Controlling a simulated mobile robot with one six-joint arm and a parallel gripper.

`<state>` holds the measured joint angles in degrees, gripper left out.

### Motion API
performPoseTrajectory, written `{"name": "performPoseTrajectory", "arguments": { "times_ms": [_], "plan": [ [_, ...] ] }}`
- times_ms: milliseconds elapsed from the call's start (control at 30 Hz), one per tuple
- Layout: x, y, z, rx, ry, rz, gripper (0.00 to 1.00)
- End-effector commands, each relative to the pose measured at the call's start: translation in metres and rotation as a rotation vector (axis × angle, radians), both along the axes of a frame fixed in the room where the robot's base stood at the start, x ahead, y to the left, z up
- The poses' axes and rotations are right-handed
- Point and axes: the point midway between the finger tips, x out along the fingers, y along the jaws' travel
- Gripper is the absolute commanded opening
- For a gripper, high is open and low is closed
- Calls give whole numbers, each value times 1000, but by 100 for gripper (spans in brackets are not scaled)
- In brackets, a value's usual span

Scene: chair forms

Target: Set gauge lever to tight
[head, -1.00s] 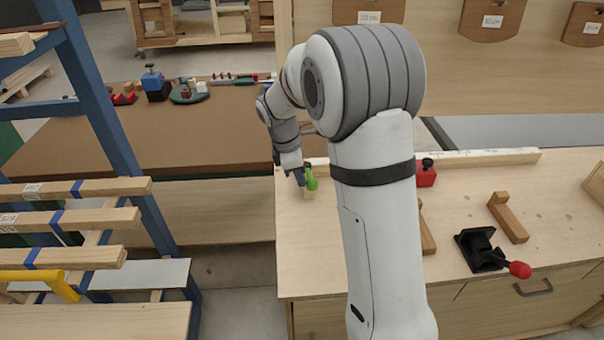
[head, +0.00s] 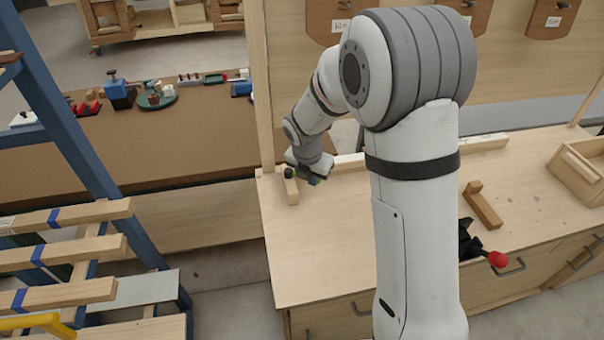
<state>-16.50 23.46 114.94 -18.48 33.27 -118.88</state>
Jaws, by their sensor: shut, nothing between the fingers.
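A small wooden block (head: 292,192) stands at the left end of the light wooden bench (head: 330,250), with a black knob (head: 288,173) at its top. A green lever part (head: 315,180) shows just right of the block, partly hidden by my gripper (head: 308,178). I take this to be the gauge lever; no tight marking is readable. My gripper is over the green part, close to or touching it; contact cannot be made out. It is shut with nothing held, and its fingertips are small and dark here.
A pale wooden fence (head: 484,143) runs along the bench's back. A wooden stop (head: 483,207), a red-handled black clamp (head: 497,259) and a wooden tray (head: 580,172) are to the right. A blue rack (head: 70,130) stands left. My arm hides the bench's middle.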

Motion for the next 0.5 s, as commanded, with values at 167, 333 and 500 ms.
{"name": "performPoseTrajectory", "arguments": {
  "times_ms": [167,333,500],
  "plan": [
    [6,-3,3,1,1,120,0],
    [11,-4,1,0,1,132,0],
    [14,-5,0,0,1,134,0]
  ]
}}
